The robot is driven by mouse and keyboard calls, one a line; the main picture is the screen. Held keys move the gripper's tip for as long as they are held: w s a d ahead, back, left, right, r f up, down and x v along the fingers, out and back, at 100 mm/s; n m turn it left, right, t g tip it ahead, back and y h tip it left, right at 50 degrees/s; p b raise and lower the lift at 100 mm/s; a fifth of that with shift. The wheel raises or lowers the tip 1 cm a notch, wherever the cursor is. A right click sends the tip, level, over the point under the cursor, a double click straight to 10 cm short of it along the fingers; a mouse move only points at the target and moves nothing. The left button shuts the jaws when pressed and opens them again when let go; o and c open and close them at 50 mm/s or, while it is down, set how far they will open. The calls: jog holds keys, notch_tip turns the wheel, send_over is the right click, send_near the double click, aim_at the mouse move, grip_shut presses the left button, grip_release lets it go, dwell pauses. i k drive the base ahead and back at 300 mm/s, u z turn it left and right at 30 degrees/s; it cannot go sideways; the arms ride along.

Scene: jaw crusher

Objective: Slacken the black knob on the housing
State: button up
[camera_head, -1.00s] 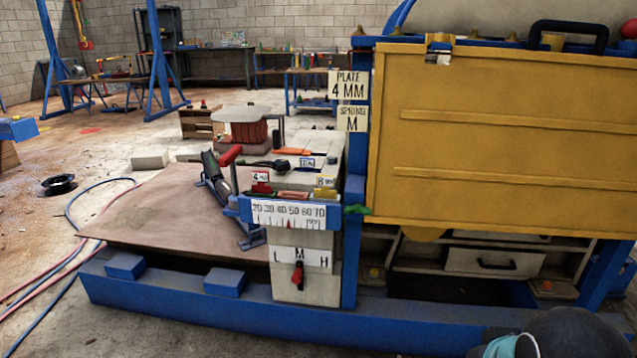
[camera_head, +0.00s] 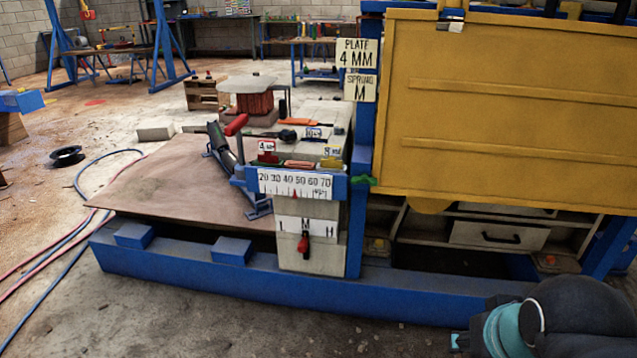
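The blue-framed crusher housing with its large yellow panel (camera_head: 510,110) fills the right side. I cannot make out for certain a black knob on it. A small dark rounded piece (camera_head: 287,135) lies on the pale block top left of the blue post, and I cannot tell if it is a knob or a tool. Part of my dark arm with a teal band shows at the bottom right. My gripper is not in view.
A scale plate (camera_head: 295,184) and an L-M-H selector with a red lever (camera_head: 303,243) face me. A red-handled lever (camera_head: 237,125) stands left of them. A blue base beam (camera_head: 190,285) runs across the front. Hoses lie on the floor at left.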

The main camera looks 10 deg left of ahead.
aim_at(287, 135)
jog(key=k, duration=0.55)
jog(key=u, duration=0.85)
jog(key=i, duration=1.85)
jog(key=z, duration=0.8)
